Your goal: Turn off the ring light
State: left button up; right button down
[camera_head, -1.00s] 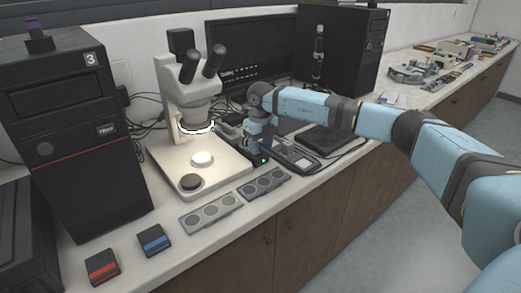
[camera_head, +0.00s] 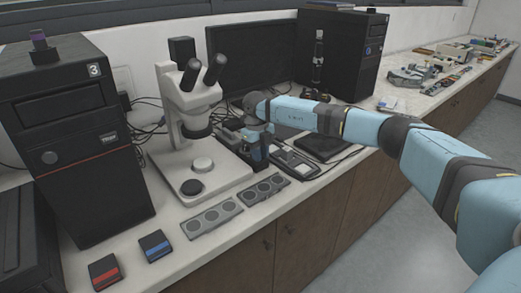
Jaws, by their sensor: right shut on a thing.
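A white stereo microscope (camera_head: 196,95) with black eyepieces stands on a pale base (camera_head: 222,175) on the bench. Its ring light (camera_head: 197,132) under the head is dark, and the round stage plate (camera_head: 203,164) does not glow. A small dark control box (camera_head: 254,160) sits at the right edge of the base, with no lit lamp visible on it. My right gripper (camera_head: 257,142) points down at this box, shut on a small part there. The fingertips and the part between them are mostly hidden. My left gripper is not in view.
Two grey plates with round wells (camera_head: 212,219) lie in front of the microscope. Red (camera_head: 104,271) and blue (camera_head: 154,245) boxes lie near the front edge. A black computer tower (camera_head: 85,140) stands left; a dark monitor (camera_head: 252,56) stands behind. A flat black device (camera_head: 322,147) lies right.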

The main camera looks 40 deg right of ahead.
jog(key=shift+w+r+g, duration=0.15)
jog(key=shift+r+g, duration=0.1)
jog(key=shift+g, duration=0.15)
jog(key=shift+f+g+p, duration=0.15)
jog(key=shift+g+p, duration=0.2)
jog(key=shift+g, duration=0.05)
jog(key=c, duration=1)
grip_release()
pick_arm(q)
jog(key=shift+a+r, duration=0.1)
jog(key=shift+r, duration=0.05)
pick_arm(e)
jog(key=v, duration=1.3)
jog(key=shift+r, duration=0.35)
